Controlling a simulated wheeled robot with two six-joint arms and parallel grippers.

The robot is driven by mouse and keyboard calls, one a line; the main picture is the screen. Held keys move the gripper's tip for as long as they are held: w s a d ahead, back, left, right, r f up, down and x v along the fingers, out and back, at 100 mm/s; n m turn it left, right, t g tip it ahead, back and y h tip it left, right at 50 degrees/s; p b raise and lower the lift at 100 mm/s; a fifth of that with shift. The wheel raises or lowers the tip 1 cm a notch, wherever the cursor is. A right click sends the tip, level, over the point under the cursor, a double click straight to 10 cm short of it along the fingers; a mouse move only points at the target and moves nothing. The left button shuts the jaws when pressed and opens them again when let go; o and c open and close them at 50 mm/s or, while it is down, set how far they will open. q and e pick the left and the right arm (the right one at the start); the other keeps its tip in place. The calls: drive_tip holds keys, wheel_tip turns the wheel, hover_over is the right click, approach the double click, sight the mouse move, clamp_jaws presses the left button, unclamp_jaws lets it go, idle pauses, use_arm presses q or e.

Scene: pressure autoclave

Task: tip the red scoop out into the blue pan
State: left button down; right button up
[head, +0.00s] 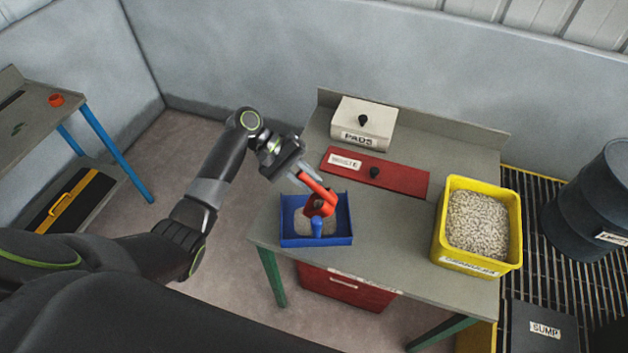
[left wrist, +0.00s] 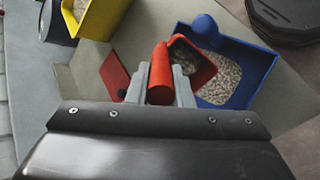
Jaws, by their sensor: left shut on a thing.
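The red scoop (head: 318,204) is held by its handle in my left gripper (head: 306,177), above the blue pan. In the left wrist view the scoop (left wrist: 203,66) shows granules in its bowl, and my left gripper (left wrist: 160,85) is shut on the handle. The blue pan (head: 340,240) stands at the left front of the table with granules in it; it also shows in the left wrist view (left wrist: 262,62). A blue knob or handle stands at the pan's near side. Whether the scoop touches the pan is unclear. My right gripper is not in view.
A yellow bin (head: 508,222) full of pale granules stands at the table's right. A white box labelled PADS (head: 378,120) and a red flat panel (head: 405,180) with a black knob lie behind the pan. A dark drum (head: 595,205) stands right of the table. The table's middle front is clear.

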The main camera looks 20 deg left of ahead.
use_arm(q)
drive_tip(key=shift+a+f+h, duration=0.1)
drive_tip(key=shift+a+h, duration=0.2)
drive_tip(key=shift+a, duration=0.1)
drive_tip(key=shift+w+a+f+h+b, duration=0.1)
drive_tip(key=shift+a+f+h+b, duration=0.2)
drive_tip(key=shift+a+h+b, duration=0.7)
drive_tip(key=shift+a+f+h+b, duration=0.3)
drive_tip(key=shift+a+h+b, duration=0.45)
drive_tip(key=shift+h+b, duration=0.5)
drive_tip(key=shift+w+a+f+h+b, duration=0.1)
drive_tip(key=shift+a+f+h+b, duration=0.2)
drive_tip(key=shift+a+h+b, duration=0.85)
drive_tip(key=shift+d+y, duration=0.25)
drive_tip(key=shift+y, duration=0.05)
